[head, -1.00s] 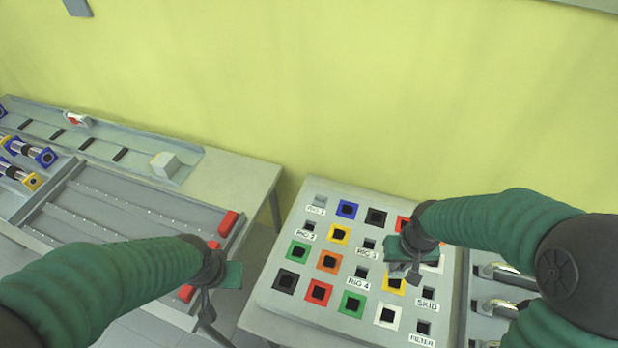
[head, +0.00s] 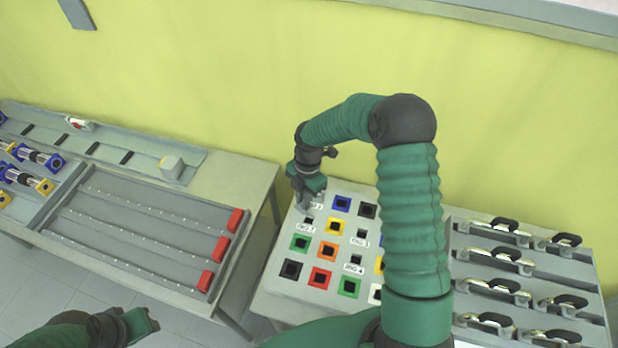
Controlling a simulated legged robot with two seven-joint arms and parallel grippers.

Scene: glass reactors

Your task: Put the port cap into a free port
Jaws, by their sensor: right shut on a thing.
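My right gripper (head: 307,203) is at the far left corner of the sloped port panel (head: 269,296), by the partly covered top label. It is shut on a small grey piece, the port cap (head: 308,212), mostly hidden by the jaws; I cannot tell whether it touches the panel. The panel has coloured square ports with dark openings, such as a blue one (head: 342,204), a yellow one (head: 335,226) and a green one (head: 300,243), and small dark labelled sockets. My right arm hides the panel's right part. My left gripper (head: 146,322) is low at left, away from the panel; its jaw gap is unclear.
A rack (head: 462,275) with several black-handled pieces stands right of the panel. On the left, a table (head: 258,178) bears a grey tray (head: 140,238) with red end blocks (head: 222,249) and several blue-and-yellow-ended cylinders (head: 36,156). A floor gap separates table and panel.

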